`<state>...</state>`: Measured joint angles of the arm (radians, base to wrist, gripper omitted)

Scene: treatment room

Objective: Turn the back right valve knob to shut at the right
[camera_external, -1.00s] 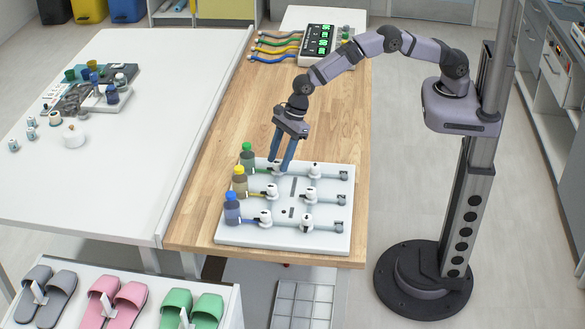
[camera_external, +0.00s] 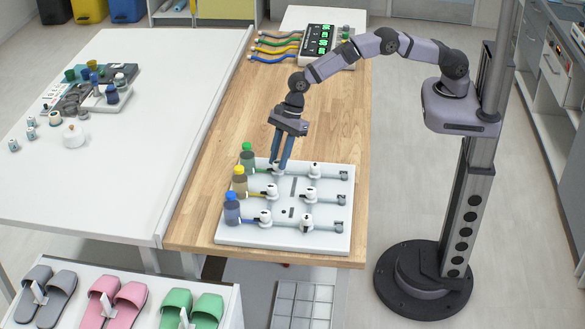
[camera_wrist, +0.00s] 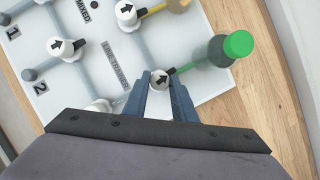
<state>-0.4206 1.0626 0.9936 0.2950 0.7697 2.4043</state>
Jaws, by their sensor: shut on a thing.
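The valve board (camera_external: 325,240) is a white panel with white knobs in two columns. The back knob beside the green-capped bottle (camera_external: 248,158) is between my fingertips. In the wrist view, this white valve knob (camera_wrist: 161,80) carries a black arrow that seems to point to the upper right. The green-capped bottle (camera_wrist: 228,47) stands just right of it, joined by a green tube. My gripper (camera_external: 281,162) points down and is shut on this knob; it also shows in the wrist view (camera_wrist: 161,86). In the external view the fingers mostly hide the knob.
The other back knob (camera_external: 314,170) stands to the right. A yellow-capped bottle (camera_external: 240,180) and a blue bottle (camera_external: 232,208) line the board's left edge. A monitor box (camera_external: 318,40) with coloured hoses is at the table's far end. Bare wood lies between.

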